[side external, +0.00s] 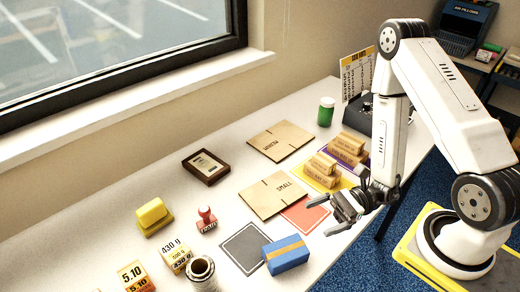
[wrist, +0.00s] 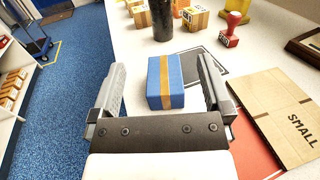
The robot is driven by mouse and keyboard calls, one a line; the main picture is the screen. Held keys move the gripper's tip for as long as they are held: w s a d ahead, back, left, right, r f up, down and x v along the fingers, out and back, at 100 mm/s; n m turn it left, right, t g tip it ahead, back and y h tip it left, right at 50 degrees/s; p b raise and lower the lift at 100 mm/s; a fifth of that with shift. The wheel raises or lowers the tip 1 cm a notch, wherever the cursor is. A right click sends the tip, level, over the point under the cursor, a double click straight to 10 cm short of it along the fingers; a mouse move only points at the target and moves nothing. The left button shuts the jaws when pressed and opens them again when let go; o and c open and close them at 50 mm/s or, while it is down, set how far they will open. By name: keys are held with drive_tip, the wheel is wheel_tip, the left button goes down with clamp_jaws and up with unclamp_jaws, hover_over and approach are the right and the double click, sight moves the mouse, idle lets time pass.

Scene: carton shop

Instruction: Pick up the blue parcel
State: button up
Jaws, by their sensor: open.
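The blue parcel (side external: 285,254) is a small blue box with an orange-tan band around it. It lies on the white table near the front edge, partly over the dark grey square (side external: 245,247). In the wrist view the parcel (wrist: 165,82) shows beyond and between my two fingers. My gripper (side external: 333,218) is open and empty, to the right of the parcel in the side view and apart from it. The wrist view also shows my gripper (wrist: 160,92) with its fingers spread wide.
Flat cartons marked SMALL (side external: 272,195) and MEDIUM (side external: 281,141) lie behind. A red square (side external: 306,213) lies near my gripper.

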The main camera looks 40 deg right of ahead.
sight(304, 244)
drive_tip(key=shift+f, duration=0.15)
drive_tip(key=shift+f, duration=4)
drive_tip(key=shift+x, duration=1)
drive_tip(key=shift+r, duration=0.15)
drive_tip(key=shift+x, duration=2.8)
drive_tip(key=shift+c, duration=0.2)
drive_tip(key=c, duration=1.1)
